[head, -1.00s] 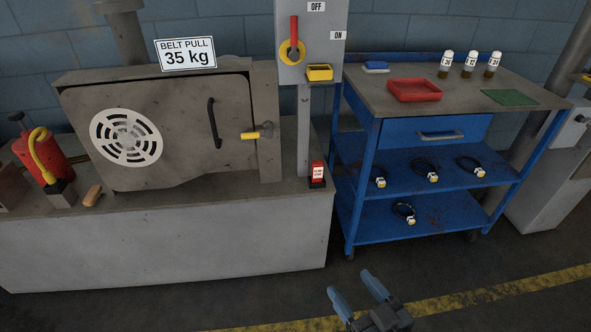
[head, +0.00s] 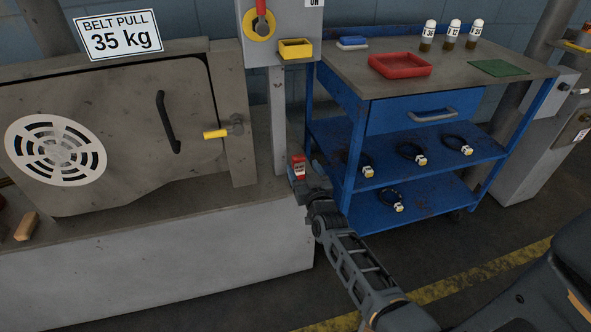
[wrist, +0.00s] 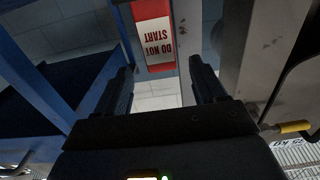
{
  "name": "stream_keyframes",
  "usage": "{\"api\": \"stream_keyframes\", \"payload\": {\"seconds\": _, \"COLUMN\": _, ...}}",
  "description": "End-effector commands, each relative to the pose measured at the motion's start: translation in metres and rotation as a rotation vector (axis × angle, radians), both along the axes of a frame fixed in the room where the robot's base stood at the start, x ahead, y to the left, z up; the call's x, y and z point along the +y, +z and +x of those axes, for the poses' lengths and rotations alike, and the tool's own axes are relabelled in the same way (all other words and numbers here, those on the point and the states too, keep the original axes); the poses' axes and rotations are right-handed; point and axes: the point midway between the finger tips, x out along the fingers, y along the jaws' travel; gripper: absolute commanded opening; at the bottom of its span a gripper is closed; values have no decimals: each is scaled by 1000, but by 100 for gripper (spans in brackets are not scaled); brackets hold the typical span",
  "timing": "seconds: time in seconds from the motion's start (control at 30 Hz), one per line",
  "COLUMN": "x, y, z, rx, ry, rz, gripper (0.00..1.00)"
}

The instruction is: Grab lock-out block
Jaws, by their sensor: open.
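The lock-out block (head: 298,164) is a small red block with a white label. It stands on the ledge beside the grey post, at the ledge's right end. My gripper (head: 303,177) is right at it in the head view, and the fingers hide the block's lower part. In the wrist view the block (wrist: 153,36) shows its "DO NOT START" label upside down. There my gripper (wrist: 159,72) is open, with the block in line with the gap between the fingertips and a little beyond them. I cannot tell whether either finger touches it.
The grey post (head: 278,120) stands close to the left of the block. The blue trolley (head: 350,172) is close on the right, with a red tray (head: 399,65) and bottles on top. The machine door with its yellow-tipped latch (head: 216,133) is further left.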

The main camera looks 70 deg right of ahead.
Motion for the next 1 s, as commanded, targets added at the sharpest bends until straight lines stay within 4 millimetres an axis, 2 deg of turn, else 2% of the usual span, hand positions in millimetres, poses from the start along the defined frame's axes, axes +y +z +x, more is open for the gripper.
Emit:
{"api": "stream_keyframes", "payload": {"seconds": 0.4, "x": -37, "y": 6, "z": 34, "rx": -1, "ry": 0, "rz": -1, "gripper": 70}}
{"api": "stream_keyframes", "payload": {"seconds": 0.7, "x": -39, "y": 6, "z": 36, "rx": 0, "ry": 1, "rz": 0, "gripper": 69}}
{"api": "stream_keyframes", "payload": {"seconds": 1.0, "x": -39, "y": 6, "z": 36, "rx": 0, "ry": 1, "rz": 0, "gripper": 41}}
